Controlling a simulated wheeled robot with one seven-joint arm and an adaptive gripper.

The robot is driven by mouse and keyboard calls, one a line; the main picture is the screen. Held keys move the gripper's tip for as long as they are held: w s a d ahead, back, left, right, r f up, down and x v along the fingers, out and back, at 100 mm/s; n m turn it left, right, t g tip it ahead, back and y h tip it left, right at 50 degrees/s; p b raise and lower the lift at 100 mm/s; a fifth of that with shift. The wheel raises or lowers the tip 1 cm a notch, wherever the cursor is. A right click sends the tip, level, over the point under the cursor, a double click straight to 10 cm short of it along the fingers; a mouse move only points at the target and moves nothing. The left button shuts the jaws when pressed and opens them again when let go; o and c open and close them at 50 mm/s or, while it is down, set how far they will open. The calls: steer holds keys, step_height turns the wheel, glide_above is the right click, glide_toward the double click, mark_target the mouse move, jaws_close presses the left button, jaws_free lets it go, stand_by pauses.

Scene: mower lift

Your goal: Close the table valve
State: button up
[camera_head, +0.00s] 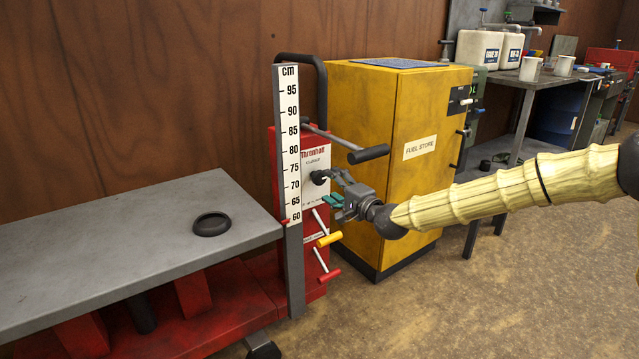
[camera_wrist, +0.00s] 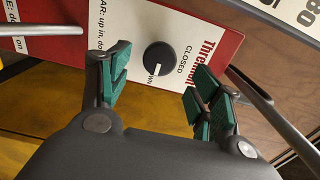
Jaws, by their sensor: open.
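The table valve is a round black knob (camera_wrist: 159,57) on the white label of the red lift panel (camera_head: 315,240). In the wrist view a white mark on the knob faces the partly hidden word ending in "WN"; "CLOSED" is printed to its right. In the head view the knob (camera_head: 318,177) sits just right of the scale. My gripper (camera_head: 332,187) is open in front of the panel. In the wrist view its green-padded fingers (camera_wrist: 158,76) stand on either side of the knob, apart from it. Contact with the panel cannot be told.
A black-gripped lever (camera_head: 368,154) sticks out above my gripper. A yellow handle (camera_head: 329,239) and a red handle (camera_head: 329,275) stick out below. The grey lift table (camera_head: 120,250) with a black ring (camera_head: 211,224) lies left. The yellow fuel cabinet (camera_head: 380,110) stands close behind.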

mark_target(321, 179)
steer(key=b+x, duration=0.1)
steer(key=x, duration=0.5)
steer(key=shift+w+a+b, duration=0.2)
steer(key=shift+w+b, duration=0.05)
steer(key=shift+b, duration=0.15)
steer(key=c, duration=1.1)
